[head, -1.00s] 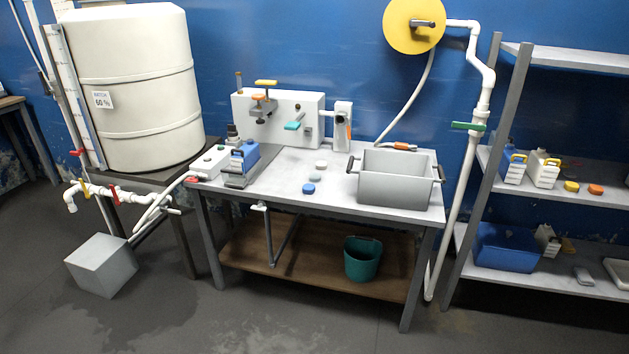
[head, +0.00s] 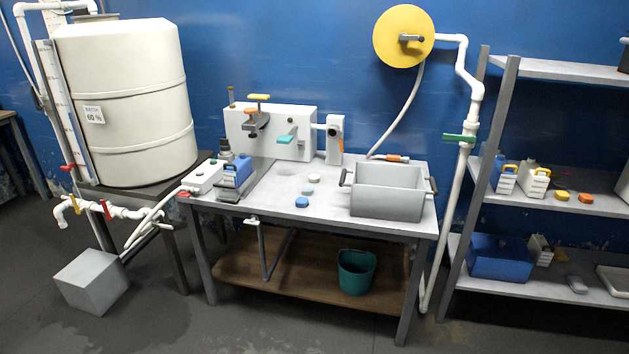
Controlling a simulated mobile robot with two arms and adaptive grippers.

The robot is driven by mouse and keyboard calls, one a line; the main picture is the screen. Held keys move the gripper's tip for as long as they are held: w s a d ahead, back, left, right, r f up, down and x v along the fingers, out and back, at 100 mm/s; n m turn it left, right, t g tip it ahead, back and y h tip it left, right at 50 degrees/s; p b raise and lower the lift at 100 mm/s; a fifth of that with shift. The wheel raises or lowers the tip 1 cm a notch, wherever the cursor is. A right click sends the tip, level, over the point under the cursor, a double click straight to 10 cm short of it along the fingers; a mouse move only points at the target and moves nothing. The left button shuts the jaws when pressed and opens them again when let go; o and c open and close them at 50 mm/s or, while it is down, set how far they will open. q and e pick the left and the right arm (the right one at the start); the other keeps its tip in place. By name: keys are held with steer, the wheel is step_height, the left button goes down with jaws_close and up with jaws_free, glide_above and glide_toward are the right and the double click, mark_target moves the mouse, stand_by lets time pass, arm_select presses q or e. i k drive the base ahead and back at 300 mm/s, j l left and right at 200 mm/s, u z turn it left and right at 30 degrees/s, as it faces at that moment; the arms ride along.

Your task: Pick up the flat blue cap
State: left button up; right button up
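The flat blue cap (head: 301,202) lies on the grey table top (head: 270,195) near its front edge, left of the grey basin. A grey cap (head: 307,191) and a white cap (head: 313,178) lie just behind it, apart from it. Neither of my grippers shows in the head view.
A grey basin (head: 386,203) with dark handles stands on the table's right. A blue container (head: 237,171) and a white box (head: 203,176) are at the left end. A white panel with clamps (head: 300,120) stands behind.

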mark_target(301, 202)
steer(key=i+l, duration=0.1)
steer(key=i, duration=1.15)
steer(key=j+u, duration=0.05)
steer(key=j, duration=0.05)
